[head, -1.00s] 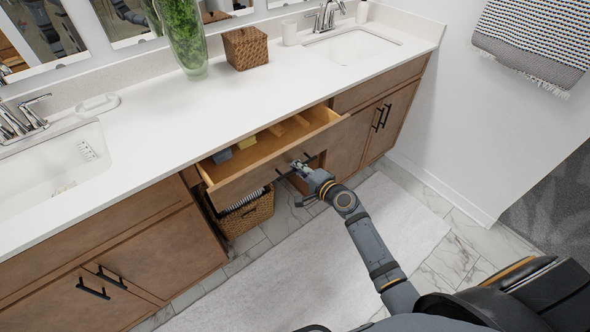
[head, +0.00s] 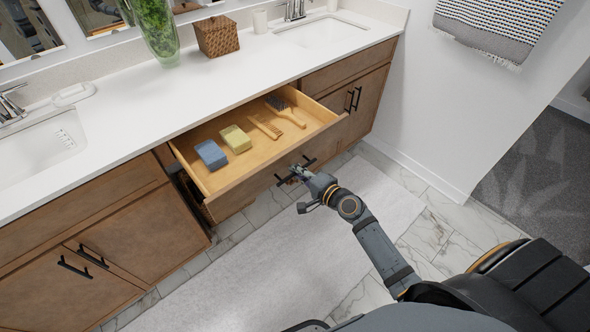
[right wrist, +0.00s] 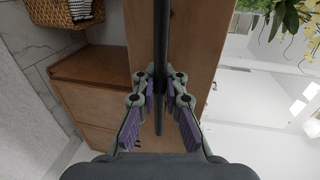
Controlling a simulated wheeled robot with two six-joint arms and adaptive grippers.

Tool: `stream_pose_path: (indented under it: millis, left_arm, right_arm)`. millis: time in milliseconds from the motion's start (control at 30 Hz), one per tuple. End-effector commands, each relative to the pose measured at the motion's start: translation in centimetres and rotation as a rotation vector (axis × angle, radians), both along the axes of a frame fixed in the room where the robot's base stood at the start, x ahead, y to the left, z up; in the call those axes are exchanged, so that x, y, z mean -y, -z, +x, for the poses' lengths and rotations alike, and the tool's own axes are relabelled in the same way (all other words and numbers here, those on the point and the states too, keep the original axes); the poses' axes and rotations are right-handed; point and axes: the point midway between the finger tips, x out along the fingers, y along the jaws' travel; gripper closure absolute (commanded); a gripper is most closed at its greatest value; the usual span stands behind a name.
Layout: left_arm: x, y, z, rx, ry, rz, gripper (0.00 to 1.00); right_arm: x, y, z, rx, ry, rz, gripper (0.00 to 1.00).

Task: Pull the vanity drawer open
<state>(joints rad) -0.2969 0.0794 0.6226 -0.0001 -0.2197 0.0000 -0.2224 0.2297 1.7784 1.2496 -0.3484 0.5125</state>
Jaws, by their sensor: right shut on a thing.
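The wooden vanity drawer (head: 260,174) stands well out from under the white counter in the head view. Its inside shows a blue block, a yellow block, a comb and a brush. My right gripper (head: 296,176) is at the front of the drawer, shut on the black bar handle (head: 284,180). In the right wrist view the handle (right wrist: 162,40) runs up between the fingers of the right gripper (right wrist: 161,84). My left gripper is not in view.
The counter (head: 200,100) holds a woven box (head: 217,37) and a glass vase with greenery (head: 155,30). A pale rug (head: 270,255) covers the floor in front of the vanity. A towel (head: 498,25) hangs on the right wall.

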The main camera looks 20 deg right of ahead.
Motion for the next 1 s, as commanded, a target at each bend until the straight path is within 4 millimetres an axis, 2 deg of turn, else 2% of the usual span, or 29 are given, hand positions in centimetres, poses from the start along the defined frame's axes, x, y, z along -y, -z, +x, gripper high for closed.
stream_pose_path:
  millis: [300,333,400,700,767,1000]
  left_arm:
    - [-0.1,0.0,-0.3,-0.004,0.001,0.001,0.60]
    - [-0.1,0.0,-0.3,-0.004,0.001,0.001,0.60]
    - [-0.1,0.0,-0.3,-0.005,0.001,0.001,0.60]
    - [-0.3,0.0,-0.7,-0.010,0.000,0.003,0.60]
    - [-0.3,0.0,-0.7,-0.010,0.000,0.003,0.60]
    - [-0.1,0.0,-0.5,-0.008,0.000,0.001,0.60]
  right_arm:
    - [0.1,-0.2,0.1,0.004,0.002,0.000,1.00]
    - [0.0,-0.2,0.1,0.004,0.002,0.000,0.90]
    - [0.0,-0.2,0.1,0.004,0.002,0.000,0.81]
    - [0.1,-0.1,-0.1,0.001,0.001,-0.001,0.81]
    - [0.3,-0.1,-0.6,0.000,0.001,-0.003,0.81]
    - [1.8,-1.0,-4.8,-0.001,-0.002,-0.004,0.81]
